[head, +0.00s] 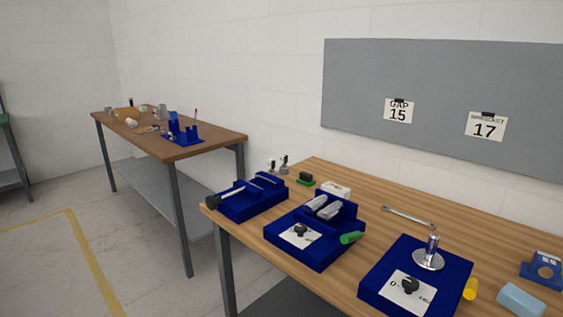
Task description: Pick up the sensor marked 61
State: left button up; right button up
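I cannot read a mark 61 on anything in the head view, so I cannot tell which thing is the sensor. Small dark and pale parts (284,161) stand at the back left of the near table (375,222). A small dark block with a green base (305,181) sits just to their right. A small blue block with a round opening and a pale label (544,270) stands at the right edge; its label is too small to read. Neither of my grippers is in view.
Three blue fixtures stand along the near table: left (250,203), middle (318,245) with a dial, right (385,280) with a dial and metal post. A wrench (408,216) lies behind. A cluttered second table (215,143) stands back left; floor between is clear.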

aim_at(271, 162)
jog(key=i+j+z, duration=0.2)
jog(key=i+j, duration=0.25)
jog(key=i+j+z, duration=0.25)
jog(key=i+j, duration=0.15)
jog(key=j, duration=0.25)
